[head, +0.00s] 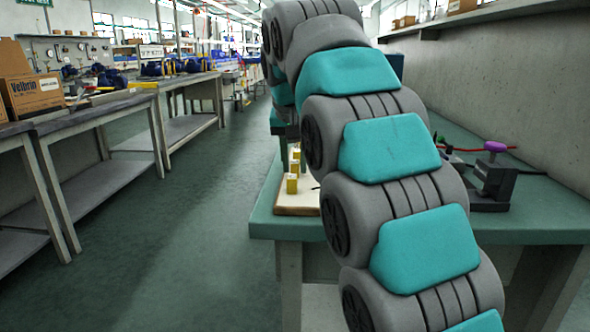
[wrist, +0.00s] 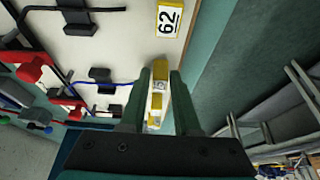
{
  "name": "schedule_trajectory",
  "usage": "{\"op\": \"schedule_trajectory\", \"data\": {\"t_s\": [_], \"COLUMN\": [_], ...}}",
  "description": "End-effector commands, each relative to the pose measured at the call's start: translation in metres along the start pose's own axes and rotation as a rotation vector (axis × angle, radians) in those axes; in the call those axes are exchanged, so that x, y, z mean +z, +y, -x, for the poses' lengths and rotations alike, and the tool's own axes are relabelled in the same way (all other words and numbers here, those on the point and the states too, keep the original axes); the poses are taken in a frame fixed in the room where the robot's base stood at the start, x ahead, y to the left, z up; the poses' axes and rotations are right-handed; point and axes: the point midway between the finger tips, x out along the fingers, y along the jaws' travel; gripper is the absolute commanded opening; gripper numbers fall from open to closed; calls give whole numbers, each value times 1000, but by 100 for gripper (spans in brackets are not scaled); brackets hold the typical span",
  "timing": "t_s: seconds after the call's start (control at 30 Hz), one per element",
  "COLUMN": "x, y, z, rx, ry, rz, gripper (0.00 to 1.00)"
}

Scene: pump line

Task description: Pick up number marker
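The fingers do not visibly close on anything. In the head view, yellow markers (head: 291,184) stand in a row on the pale board (head: 297,205) at the near left of the green bench.
Red-handled parts (wrist: 33,67), black clips (wrist: 100,75) and a blue cable sit left of the gripper. A dark fixture with a purple knob (head: 495,147) stands on the bench (head: 540,215). The aisle floor (head: 190,250) is clear; workbenches with boxes line the left.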

Motion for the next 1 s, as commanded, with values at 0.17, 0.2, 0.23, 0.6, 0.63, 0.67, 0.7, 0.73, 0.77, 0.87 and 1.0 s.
{"op": "schedule_trajectory", "data": {"t_s": [0.17,0.2,0.23,0.6,0.63,0.67,0.7,0.73,0.77,0.87,1.0], "x": [0,0,0,0,0,0,0,0,0,-1,-2], "y": [0,0,0,0,0,0,0,0,0,0,0], "z": [0,0,0,0,0,0,0,0,0,1,5], "rx": [0,0,0,0,0,0,0,0,0,0,0], "ry": [0,0,0,0,0,0,0,0,0,0,1], "rz": [0,0,0,0,0,0,0,0,0,0,0], "gripper": [9,5,1,0,0,0,0,0,0,0,0]}}
